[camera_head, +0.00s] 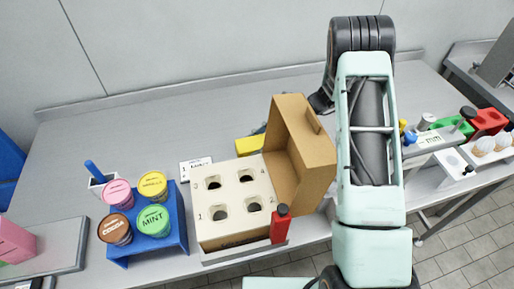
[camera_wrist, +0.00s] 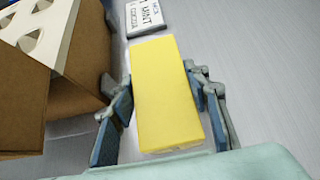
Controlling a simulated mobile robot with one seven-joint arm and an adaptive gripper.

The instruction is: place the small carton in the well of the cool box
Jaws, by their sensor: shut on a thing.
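The yellow small carton (camera_wrist: 168,95) is between the two fingers of my gripper (camera_wrist: 165,108) in the wrist view, shut on its sides. In the head view the carton (camera_head: 249,145) shows just behind the brown box, partly hidden by the raised lid; my gripper is mostly hidden there too. I cannot tell whether the carton touches the table. The brown box with a cream insert, which looks like the cool box (camera_head: 236,178), stands with its lid (camera_head: 305,140) open at its right. Its insert has several dark wells. In the wrist view the box (camera_wrist: 78,75) is close left of my gripper.
A blue rack (camera_head: 175,225) with several round tubs stands left of the box. A red bottle (camera_head: 280,225) stands at its front right corner. A lettered card (camera_head: 195,168) lies behind. My arm spans the right. The table's back left is clear.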

